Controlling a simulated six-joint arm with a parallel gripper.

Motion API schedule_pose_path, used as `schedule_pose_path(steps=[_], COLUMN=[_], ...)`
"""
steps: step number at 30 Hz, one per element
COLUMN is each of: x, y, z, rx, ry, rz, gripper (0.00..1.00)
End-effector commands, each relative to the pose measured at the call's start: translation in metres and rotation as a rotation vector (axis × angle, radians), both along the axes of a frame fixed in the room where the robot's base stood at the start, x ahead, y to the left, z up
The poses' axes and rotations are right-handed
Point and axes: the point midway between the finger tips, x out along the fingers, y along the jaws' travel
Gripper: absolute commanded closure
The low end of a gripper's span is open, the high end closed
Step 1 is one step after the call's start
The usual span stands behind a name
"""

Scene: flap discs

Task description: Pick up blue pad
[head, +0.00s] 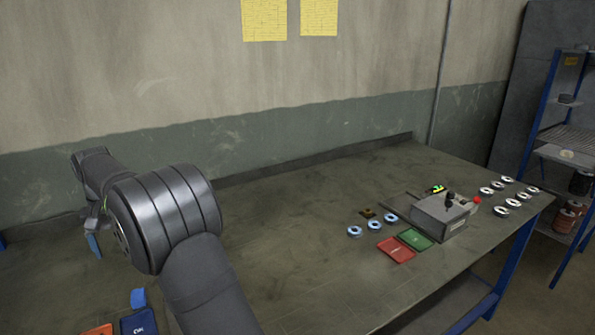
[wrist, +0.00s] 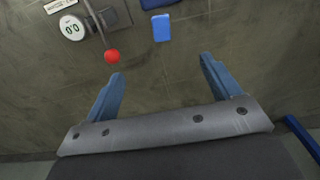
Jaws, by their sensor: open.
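A dark blue pad (head: 139,322) with white lettering lies at the bottom edge of the head view, partly cut off. A lighter blue block (head: 138,298) is at its far edge. In the wrist view, the light blue block (wrist: 161,27) lies flat on the table, with a dark blue edge (wrist: 158,3), likely the pad, cut off at the top. My gripper (wrist: 160,66) is open and empty, its blue fingers wide apart. The block is beyond the fingertips, between their lines. In the head view, my gripper (head: 93,245) is at the left, mostly hidden by my arm.
An orange pad (head: 98,330) is left of the blue one. A red ball knob (wrist: 112,56) and a round dial (wrist: 73,27) are near the left finger. Red (head: 396,249) and green (head: 414,239) pads, rings and a grey box (head: 440,216) are at right.

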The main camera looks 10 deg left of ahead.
Motion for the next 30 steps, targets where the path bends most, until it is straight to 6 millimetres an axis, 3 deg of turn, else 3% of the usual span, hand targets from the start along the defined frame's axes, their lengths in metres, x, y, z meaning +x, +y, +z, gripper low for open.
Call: schedule_pose_path(steps=[1, 3, 14, 25, 30], x=[0.000, 0.000, -0.004, -0.045, -0.055], y=[0.000, 0.000, -0.003, -0.035, -0.044], z=[0.000, 0.000, 0.000, -0.007, -0.010], rx=[0.000, 0.000, 0.014, 0.199, 0.256], ry=[0.000, 0.000, -0.024, -0.247, -0.289], rz=[0.000, 0.000, -0.012, -0.093, -0.102], gripper=[0.28, 0.40, 0.40, 0.40, 0.40])
